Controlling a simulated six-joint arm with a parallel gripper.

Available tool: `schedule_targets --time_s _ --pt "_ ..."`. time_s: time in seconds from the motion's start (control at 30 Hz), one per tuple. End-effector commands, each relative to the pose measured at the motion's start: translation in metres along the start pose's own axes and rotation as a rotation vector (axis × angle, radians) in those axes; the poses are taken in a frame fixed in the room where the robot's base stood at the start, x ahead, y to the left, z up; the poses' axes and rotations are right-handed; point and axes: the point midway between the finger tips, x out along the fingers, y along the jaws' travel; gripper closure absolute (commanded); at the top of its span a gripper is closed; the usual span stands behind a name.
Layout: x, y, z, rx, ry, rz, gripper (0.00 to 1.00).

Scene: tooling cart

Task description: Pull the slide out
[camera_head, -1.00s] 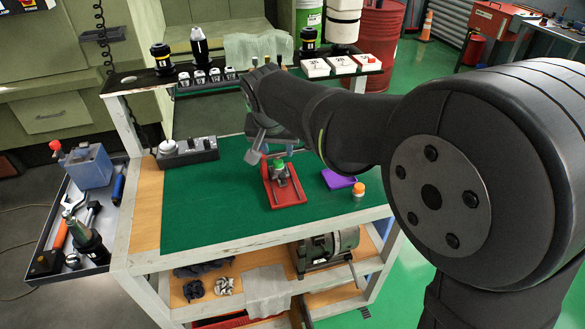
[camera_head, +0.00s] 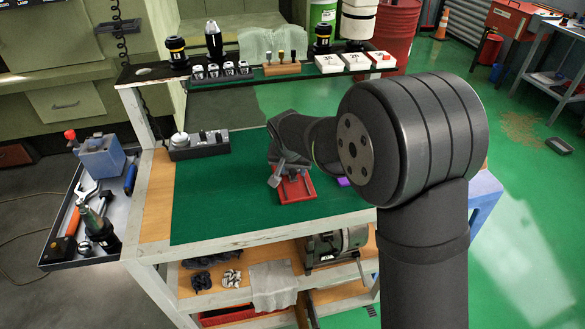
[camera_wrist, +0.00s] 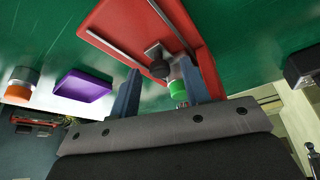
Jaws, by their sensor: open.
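A red tray (camera_head: 298,189) lies on the green top of the cart, partly hidden under my arm. In the wrist view the red tray (camera_wrist: 113,17) carries two thin metal rails (camera_wrist: 118,48) and a small metal piece with a dark round knob (camera_wrist: 158,67). A green-capped part (camera_wrist: 177,88) is beside the knob, nearer the palm. I cannot tell which of these parts is the slide. My gripper (camera_head: 283,172) is over the tray. In the wrist view my gripper (camera_wrist: 160,70) is open, its fingers either side of the knob and green cap. Contact cannot be judged.
A raised shelf (camera_head: 150,73) with tools runs behind. The front left top is clear.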

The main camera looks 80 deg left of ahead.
Motion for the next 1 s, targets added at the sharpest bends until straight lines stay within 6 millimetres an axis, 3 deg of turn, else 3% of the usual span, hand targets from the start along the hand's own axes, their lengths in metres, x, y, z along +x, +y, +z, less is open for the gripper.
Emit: schedule_targets --time_s 0.13,0.37,0.6,1.0 --pt "0.000 0.000 0.000 0.000 0.000 0.000 0.57" --pt "0.000 0.000 0.000 0.000 0.000 0.000 1.00" --pt "-0.003 0.002 0.004 -0.001 0.000 0.000 1.00" --pt "-0.024 0.024 0.054 -0.001 0.001 0.000 1.00"
